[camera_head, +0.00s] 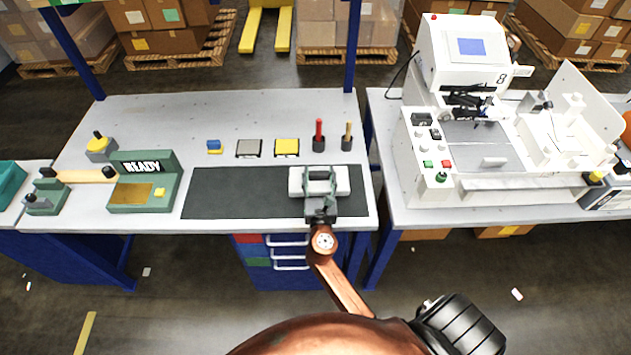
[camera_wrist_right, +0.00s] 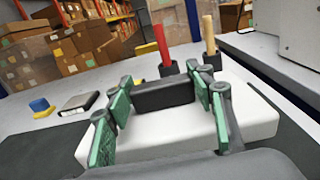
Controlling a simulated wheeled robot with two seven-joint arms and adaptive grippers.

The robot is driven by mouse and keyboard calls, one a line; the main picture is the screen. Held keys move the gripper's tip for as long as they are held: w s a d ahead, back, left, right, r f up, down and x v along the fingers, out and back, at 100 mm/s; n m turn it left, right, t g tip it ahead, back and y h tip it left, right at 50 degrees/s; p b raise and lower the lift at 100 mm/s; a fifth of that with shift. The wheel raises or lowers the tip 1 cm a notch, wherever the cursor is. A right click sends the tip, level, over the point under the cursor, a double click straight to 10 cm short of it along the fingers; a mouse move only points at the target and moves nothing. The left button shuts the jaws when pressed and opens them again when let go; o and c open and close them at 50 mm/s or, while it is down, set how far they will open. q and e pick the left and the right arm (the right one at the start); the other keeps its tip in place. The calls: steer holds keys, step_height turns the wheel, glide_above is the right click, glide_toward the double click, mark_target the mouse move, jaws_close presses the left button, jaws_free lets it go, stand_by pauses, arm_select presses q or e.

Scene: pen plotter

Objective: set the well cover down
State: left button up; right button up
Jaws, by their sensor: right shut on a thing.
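The well cover looks to be the white block (camera_head: 342,180) with a black grip on top, over the right end of the dark mat (camera_head: 235,192). My right gripper (camera_head: 320,181) comes down on it from the front edge of the table. In the right wrist view its green fingers (camera_wrist_right: 165,105) stand on both sides of the black grip (camera_wrist_right: 163,95), above the white body (camera_wrist_right: 255,115). I cannot tell whether the block touches the mat. My left gripper does not show.
Behind the mat stand a blue-and-yellow block (camera_head: 214,147), a grey pad (camera_head: 249,148), a yellow pad (camera_head: 287,147), and red (camera_head: 319,135) and tan (camera_head: 347,138) handled tools in black holders. A green READY box (camera_head: 144,181) is left. A white machine (camera_head: 465,140) stands right. The mat's left part is clear.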

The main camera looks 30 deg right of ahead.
mark_target(318, 180)
steer(key=shift+w+f, duration=0.3)
steer(key=shift+f, duration=0.1)
steer(key=f+b, duration=0.1)
steer(key=f, duration=0.1)
steer(key=f+b, duration=0.1)
steer(key=shift+w+f, duration=0.2)
steer(key=shift+f, duration=0.15)
steer(key=shift+r, duration=0.2)
steer(key=shift+f, duration=0.1)
steer(key=o, duration=0.7)
steer(key=shift+f+b, duration=0.15)
steer(key=shift+b, duration=0.15)
steer(key=o, duration=0.5)
